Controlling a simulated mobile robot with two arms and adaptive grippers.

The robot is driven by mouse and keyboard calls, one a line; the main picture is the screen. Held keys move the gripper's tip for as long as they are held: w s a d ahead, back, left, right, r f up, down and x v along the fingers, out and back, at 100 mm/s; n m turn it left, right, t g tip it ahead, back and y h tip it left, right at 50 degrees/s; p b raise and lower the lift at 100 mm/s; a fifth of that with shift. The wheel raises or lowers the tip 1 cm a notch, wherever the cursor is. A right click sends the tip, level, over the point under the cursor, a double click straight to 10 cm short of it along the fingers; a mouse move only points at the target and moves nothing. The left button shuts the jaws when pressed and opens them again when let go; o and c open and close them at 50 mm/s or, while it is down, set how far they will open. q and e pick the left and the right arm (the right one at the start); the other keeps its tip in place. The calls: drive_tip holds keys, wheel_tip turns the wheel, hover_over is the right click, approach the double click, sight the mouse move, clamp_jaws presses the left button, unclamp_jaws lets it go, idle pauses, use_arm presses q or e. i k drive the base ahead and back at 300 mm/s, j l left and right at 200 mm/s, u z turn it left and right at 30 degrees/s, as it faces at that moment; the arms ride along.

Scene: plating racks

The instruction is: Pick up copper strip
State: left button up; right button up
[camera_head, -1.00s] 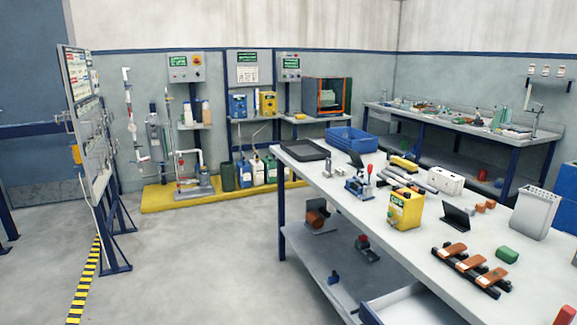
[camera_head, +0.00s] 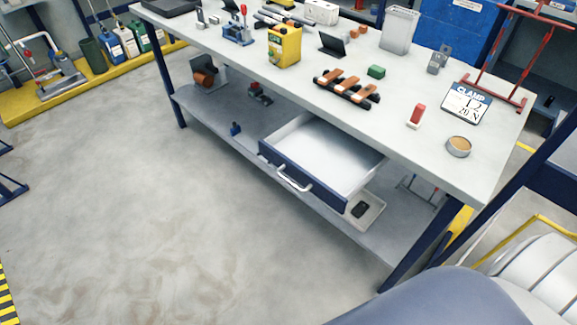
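Several copper-coloured strips (camera_head: 348,86) lie side by side across a black rack (camera_head: 366,101) on the light grey workbench (camera_head: 300,83). They are small in the view, and I cannot tell which of them is the copper strip of the task, if any. Neither of my grippers shows in the head view.
A yellow container (camera_head: 284,46), a green block (camera_head: 376,72) and a black stand (camera_head: 331,42) are near the rack. A clamp sign (camera_head: 466,104), red frame (camera_head: 490,92), round tin (camera_head: 458,147) and red-white block (camera_head: 416,116) are rightward. An open drawer (camera_head: 285,178) juts out. Floor in front is clear.

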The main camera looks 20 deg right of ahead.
sight(369, 88)
drive_tip(key=i+l+z, duration=0.1)
drive_tip(key=z, duration=1.15)
